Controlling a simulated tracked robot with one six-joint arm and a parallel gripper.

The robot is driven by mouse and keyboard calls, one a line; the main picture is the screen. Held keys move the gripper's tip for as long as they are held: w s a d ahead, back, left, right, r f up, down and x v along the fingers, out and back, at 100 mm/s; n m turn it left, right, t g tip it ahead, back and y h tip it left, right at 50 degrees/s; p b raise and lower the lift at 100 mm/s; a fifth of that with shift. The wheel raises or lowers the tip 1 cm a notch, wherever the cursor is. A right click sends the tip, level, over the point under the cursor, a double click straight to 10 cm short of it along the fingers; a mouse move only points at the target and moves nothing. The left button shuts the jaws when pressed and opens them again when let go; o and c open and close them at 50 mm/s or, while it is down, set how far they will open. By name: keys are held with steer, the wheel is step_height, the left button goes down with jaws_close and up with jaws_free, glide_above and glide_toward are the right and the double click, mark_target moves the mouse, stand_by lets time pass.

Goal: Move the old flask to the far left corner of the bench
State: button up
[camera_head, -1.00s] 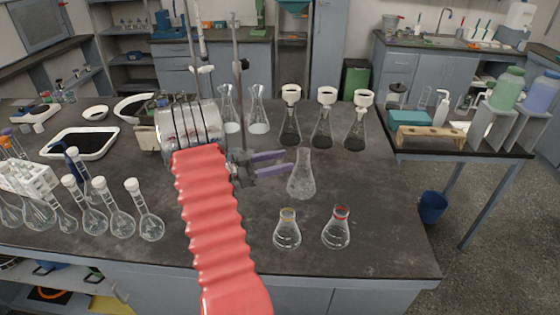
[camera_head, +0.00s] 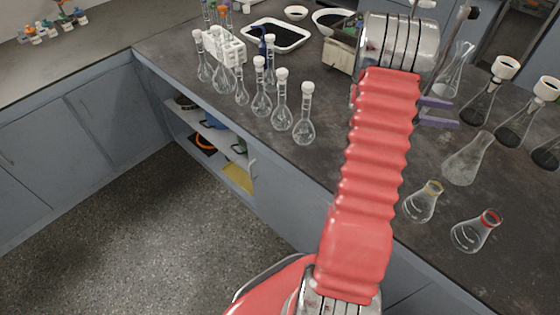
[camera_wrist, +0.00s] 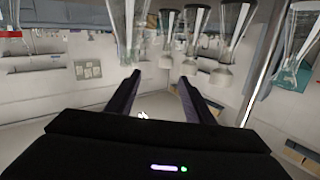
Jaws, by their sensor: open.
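A cloudy, greyish conical flask (camera_head: 468,158), which looks like the old flask, stands upright on the dark bench (camera_head: 330,155) at the right of the head view. My gripper (camera_head: 456,113) has its two purple fingers apart and nothing visible between them. It is beyond the cloudy flask in the head view and does not hold it. Most of the gripper body is hidden behind my red arm. In the wrist view, my gripper (camera_wrist: 160,82) shows both dark fingers spread with an empty gap. Glassware hangs upside down along the top there; I cannot tell which piece is the cloudy flask.
A yellow-banded flask (camera_head: 422,204) and a red-banded flask (camera_head: 475,232) stand near the front edge. Filter flasks (camera_head: 490,92) stand behind. Several volumetric flasks (camera_head: 282,105), a test-tube rack (camera_head: 225,50) and a white tray (camera_head: 262,32) occupy the bench's left part.

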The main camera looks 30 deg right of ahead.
steer(key=w+a+r+n+t+h, duration=0.1)
steer(key=w+a+r+n+t, duration=0.1)
steer(key=w+r+t, duration=0.45)
steer(key=w+a+r+n+t+h, duration=0.1)
steer(key=w+a+n+t, duration=0.2)
steer(key=w, duration=0.6)
steer(key=w+a+r+n+t+h, duration=0.1)
steer(key=w+a+r+n+t, duration=0.2)
steer(key=w, duration=0.4)
steer(key=w+a+r+n+t+y, duration=0.35)
steer(key=w+a+t, duration=0.2)
steer(key=a, duration=0.55)
steer(key=w+a+r+n+t+y, duration=0.4)
steer(key=w+a, duration=0.3)
steer(key=a, duration=0.4)
steer(key=s+a+f+n+y, duration=0.1)
steer(key=s+a+n+y, duration=0.3)
steer(key=a, duration=0.7)
steer(key=s+a+n+y, duration=0.3)
steer(key=a, duration=0.8)
steer(key=s+a+f+n+g, duration=0.2)
steer(key=s+a+f, duration=0.1)
steer(key=s, duration=0.7)
steer(key=s+a+f+n+g+y, duration=0.1)
steer(key=s+a, duration=0.4)
steer(key=s, duration=0.5)
step_height(320, 180, down, 3)
steer(key=shift+s+a+r+n+g, duration=0.1)
steer(key=shift+s+a+n+g, duration=0.2)
steer(key=shift+n+g, duration=0.65)
